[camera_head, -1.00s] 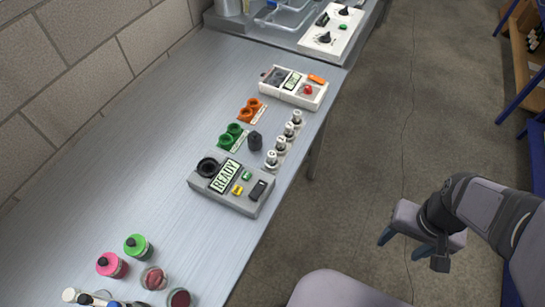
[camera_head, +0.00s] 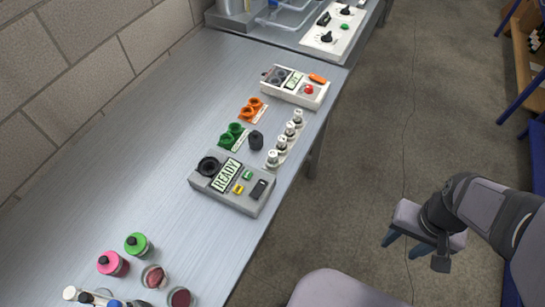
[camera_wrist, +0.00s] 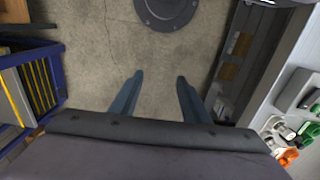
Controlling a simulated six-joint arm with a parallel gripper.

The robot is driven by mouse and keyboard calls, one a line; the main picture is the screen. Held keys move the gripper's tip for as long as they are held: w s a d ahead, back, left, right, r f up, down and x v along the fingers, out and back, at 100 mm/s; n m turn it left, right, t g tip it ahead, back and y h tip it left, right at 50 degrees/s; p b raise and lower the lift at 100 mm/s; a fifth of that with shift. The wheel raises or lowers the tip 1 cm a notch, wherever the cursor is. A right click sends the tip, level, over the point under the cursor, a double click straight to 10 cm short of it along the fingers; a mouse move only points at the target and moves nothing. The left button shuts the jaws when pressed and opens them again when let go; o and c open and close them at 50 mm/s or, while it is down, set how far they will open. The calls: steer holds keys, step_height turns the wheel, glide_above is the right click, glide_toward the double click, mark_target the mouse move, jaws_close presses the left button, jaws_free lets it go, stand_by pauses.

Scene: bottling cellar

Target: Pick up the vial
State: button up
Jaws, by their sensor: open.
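A small dark vial-like piece (camera_head: 256,140) stands upright on the metal bench, between the green holders and a row of several white-capped vials (camera_head: 284,143). I cannot tell which of these the task's vial is. My gripper (camera_head: 400,246) is off the bench to the right, above the floor, well apart from all of them. In the wrist view my gripper (camera_wrist: 160,78) has its two fingers spread with nothing between them. The wrist view shows the bench only at its right edge.
A grey device (camera_head: 232,187) reading READY sits near the bench edge. A white device (camera_head: 294,88) is farther back. Green holders (camera_head: 233,135) and orange holders (camera_head: 251,109) stand between them. Pink (camera_head: 112,264) and green (camera_head: 137,245) bottles are at front left. The left bench surface is bare.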

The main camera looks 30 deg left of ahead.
steer(key=w+a+r+n+p, duration=0.1)
steer(key=w+a+r+n, duration=0.15)
steer(key=w+a, duration=0.6)
steer(key=n+t+y+p, duration=0.1)
steer(key=n+p, duration=0.1)
steer(key=n, duration=0.4)
glide_above(273, 153)
steer(key=s, duration=0.1)
steer(key=shift+d+f, duration=0.15)
steer(key=shift+f, duration=0.6)
steer(key=shift+w+a+f+p, duration=0.15)
steer(key=shift+f+p, duration=0.5)
steer(key=shift+f, duration=0.55)
steer(key=shift+w+f+p, duration=0.2)
steer(key=shift+f+p, duration=0.45)
steer(key=shift+f, duration=0.6)
steer(key=shift+w+a+f+p, duration=0.15)
steer(key=shift+f+p, duration=0.5)
steer(key=shift+f, duration=0.55)
steer(key=shift+d, duration=0.1)
jaws_close()
